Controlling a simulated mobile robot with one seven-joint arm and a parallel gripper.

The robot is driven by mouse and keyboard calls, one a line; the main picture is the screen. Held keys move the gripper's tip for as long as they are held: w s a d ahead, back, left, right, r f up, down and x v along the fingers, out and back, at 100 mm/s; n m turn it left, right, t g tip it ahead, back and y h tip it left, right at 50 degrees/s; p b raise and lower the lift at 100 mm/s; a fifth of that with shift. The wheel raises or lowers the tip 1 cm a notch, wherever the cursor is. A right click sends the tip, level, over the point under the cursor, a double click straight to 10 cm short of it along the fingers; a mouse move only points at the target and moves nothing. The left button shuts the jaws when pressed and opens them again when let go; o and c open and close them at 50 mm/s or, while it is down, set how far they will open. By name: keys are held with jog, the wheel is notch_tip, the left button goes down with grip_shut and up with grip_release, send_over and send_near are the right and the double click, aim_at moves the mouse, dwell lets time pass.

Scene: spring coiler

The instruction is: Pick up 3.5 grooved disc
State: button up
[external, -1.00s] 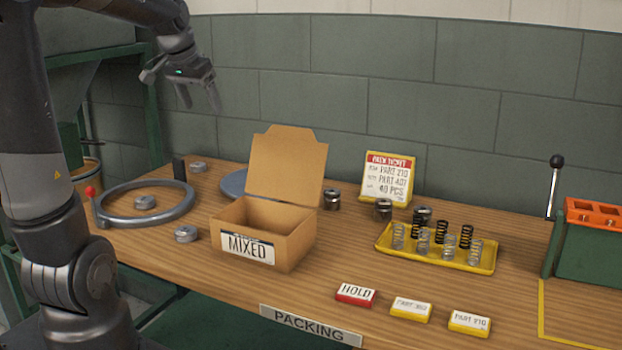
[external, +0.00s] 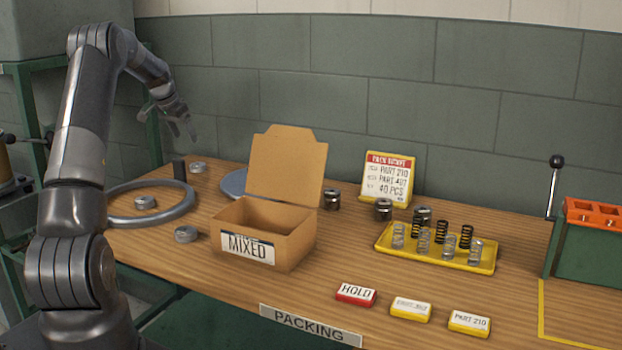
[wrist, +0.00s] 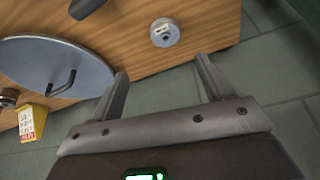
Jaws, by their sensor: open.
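A small grey metal disc (external: 198,167) lies flat near the back left edge of the table. In the wrist view the disc (wrist: 165,32) shows a pale marking on top, too small to read. Two similar discs lie further forward: one inside the grey ring (external: 145,202), one in front of it (external: 187,234). I cannot tell which is the 3.5 disc. My gripper (external: 182,134) is open and empty, above the back disc. In the wrist view its fingers (wrist: 163,70) are apart, with the disc beyond the gap between them.
A round blue-grey plate with a handle (wrist: 55,65) lies nearby, partly behind the open cardboard box (external: 290,248). The wall is close behind. A yellow tray of springs (external: 470,263) is further right.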

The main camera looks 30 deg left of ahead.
aim_at(197, 163)
jog(key=x, duration=0.8)
jog(key=a+x, duration=0.1)
jog(key=x, duration=0.3)
jog(key=shift+w, duration=0.1)
jog(key=shift+r, duration=0.1)
jog(key=c, duration=1.2)
jog(key=shift+c, duration=0.2)
jog(key=shift+r, duration=0.15)
